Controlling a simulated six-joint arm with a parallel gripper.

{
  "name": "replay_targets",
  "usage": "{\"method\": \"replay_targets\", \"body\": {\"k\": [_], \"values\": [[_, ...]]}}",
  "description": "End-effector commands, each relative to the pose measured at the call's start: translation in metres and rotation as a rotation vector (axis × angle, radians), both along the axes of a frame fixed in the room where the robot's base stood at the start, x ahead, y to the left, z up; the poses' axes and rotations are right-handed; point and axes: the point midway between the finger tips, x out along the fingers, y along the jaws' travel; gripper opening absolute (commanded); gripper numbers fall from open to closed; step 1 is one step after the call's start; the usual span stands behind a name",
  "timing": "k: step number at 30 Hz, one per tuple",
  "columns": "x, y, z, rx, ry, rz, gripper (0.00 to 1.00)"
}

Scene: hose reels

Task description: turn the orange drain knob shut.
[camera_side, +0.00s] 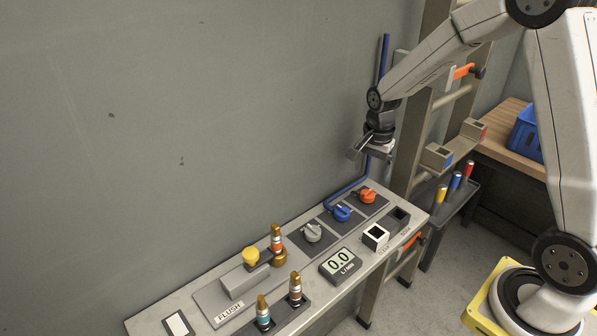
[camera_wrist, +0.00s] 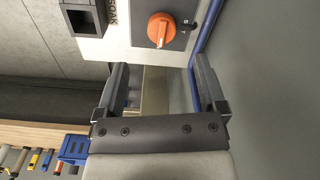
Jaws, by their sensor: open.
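The orange knob (camera_side: 368,195) sits at the far right end of the row of knobs on the grey bench panel. It also shows in the wrist view (camera_wrist: 161,30), at top centre, on a dark plate with small marks beside it. My gripper (camera_side: 357,150) hangs above the panel's far end, close to the wall and apart from the knob. In the wrist view its two fingers (camera_wrist: 166,78) are spread wide with nothing between them. The knob lies beyond the fingertips. The knob's setting is too small to read.
A blue knob (camera_side: 341,211) and a grey knob (camera_side: 311,232) stand left of the orange one. A blue pipe (camera_side: 384,70) runs down the wall close behind my gripper. A display (camera_side: 340,265) and a white-rimmed square socket (camera_side: 375,237) are in front. A ladder-like frame (camera_side: 432,110) stands right.

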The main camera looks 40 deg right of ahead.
Motion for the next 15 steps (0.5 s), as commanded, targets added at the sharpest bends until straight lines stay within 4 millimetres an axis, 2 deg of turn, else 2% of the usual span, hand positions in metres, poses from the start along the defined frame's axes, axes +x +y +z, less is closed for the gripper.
{"method": "replay_targets", "body": {"k": [4, 15], "values": [[0.0035, -0.0056, -0.0016, 0.002, 0.009, -0.055, 0.9], [0.0035, -0.0053, -0.0102, 0.003, 0.011, -0.057, 0.9]]}}
